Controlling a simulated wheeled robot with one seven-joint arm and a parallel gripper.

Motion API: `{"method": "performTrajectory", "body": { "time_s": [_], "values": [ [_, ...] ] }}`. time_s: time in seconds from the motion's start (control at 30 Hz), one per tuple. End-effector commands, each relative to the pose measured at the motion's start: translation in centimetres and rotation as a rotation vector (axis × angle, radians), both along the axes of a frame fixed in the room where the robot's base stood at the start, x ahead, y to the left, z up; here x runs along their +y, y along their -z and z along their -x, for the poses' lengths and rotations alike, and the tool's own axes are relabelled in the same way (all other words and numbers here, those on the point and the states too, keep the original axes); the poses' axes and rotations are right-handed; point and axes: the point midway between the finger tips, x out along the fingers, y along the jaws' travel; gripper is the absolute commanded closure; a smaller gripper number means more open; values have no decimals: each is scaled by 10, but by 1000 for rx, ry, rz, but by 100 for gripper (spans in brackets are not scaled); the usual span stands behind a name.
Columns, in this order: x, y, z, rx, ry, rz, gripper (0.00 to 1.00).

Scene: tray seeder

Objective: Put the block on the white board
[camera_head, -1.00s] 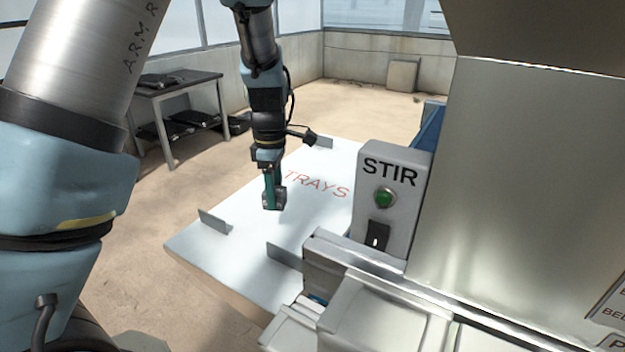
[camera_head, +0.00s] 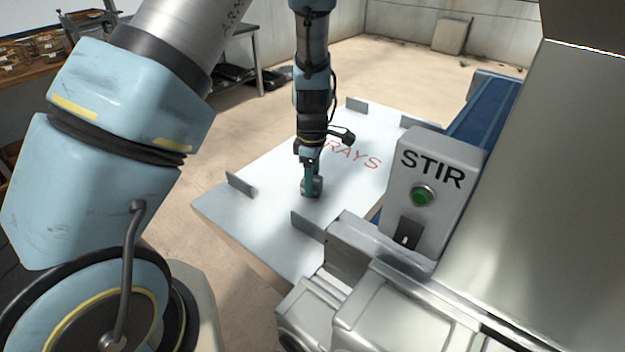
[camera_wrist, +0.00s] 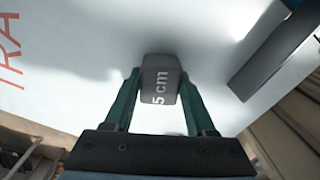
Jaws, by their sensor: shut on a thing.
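The block is a small grey piece marked "5 cm" in the wrist view (camera_wrist: 160,82). My gripper (camera_wrist: 158,88) is shut on it, with a green finger on each side. The white board (camera_head: 262,205) is a flat panel with red "TRAYS" lettering and small upright grey brackets. In the head view my gripper (camera_head: 311,186) points down over the near middle of the board, left of the lettering. The block's end shows at the fingertips there. In the wrist view the board lies below the block; I cannot tell whether they touch.
A grey STIR box (camera_head: 433,185) with a green button stands right of the board. A blue belt (camera_head: 487,112) runs behind it. Upright brackets (camera_head: 308,226) stand near the board's edges. A large metal housing (camera_head: 560,190) fills the right side.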

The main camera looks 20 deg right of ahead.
Motion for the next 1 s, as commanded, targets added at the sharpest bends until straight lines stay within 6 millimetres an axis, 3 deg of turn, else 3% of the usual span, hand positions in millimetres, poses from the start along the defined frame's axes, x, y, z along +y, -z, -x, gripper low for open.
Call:
{"method": "performTrajectory", "body": {
  "time_s": [0.4, 0.43, 0.67, 1.0],
  "values": [
    [0, 9, 0, -1, 0, 1, 100],
    [0, 8, 0, -1, 1, 1, 41],
    [0, 8, 0, -1, 0, 1, 15],
    [0, 3, 0, -2, 1, 1, 14]
  ]
}}
